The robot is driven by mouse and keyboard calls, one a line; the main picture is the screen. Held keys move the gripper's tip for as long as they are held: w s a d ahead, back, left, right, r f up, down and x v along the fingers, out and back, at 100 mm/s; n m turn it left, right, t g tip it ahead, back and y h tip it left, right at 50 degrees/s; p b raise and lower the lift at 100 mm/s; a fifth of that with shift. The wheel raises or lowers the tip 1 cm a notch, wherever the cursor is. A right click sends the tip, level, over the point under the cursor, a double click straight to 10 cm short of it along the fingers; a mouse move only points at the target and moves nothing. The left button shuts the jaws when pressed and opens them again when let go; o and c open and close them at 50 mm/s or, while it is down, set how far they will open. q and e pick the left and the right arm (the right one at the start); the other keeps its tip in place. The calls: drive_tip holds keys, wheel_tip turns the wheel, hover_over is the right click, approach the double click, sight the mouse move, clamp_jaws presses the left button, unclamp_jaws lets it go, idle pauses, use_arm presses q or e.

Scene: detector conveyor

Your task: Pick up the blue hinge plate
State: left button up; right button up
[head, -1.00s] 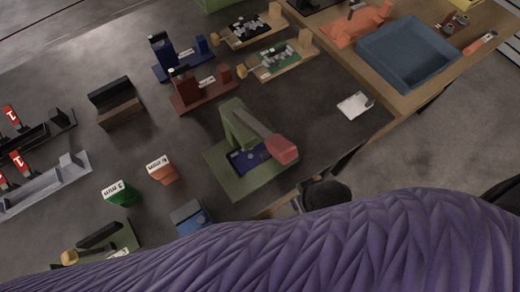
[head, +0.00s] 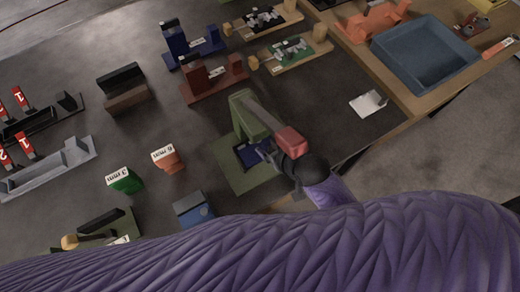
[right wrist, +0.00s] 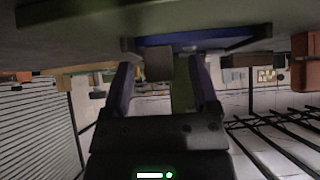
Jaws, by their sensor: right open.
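The blue hinge plate (head: 249,157) lies on the base of a green fixture (head: 240,177) with a lever ending in a red handle (head: 291,140). In the right wrist view the plate (right wrist: 220,43) shows as a thin blue strip along the edge of the green base (right wrist: 70,48). My right gripper (head: 272,155) is at the fixture's right side, beside the plate and by the red handle. In its wrist view the gripper (right wrist: 160,65) is open, its fingers apart, just short of the plate's edge. Part of the plate is hidden by the fixture and gripper. My left gripper is not in view.
A green 3 mm block (head: 124,180) and an orange 6 mm block (head: 168,159) stand left of the fixture. A blue block (head: 193,209) is close in front. A blue tray (head: 425,50) sits on the wooden table at right. A white card (head: 368,103) lies between.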

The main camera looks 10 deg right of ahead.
clamp_jaws()
idle(0.3)
drive_tip(key=shift+r, duration=0.1)
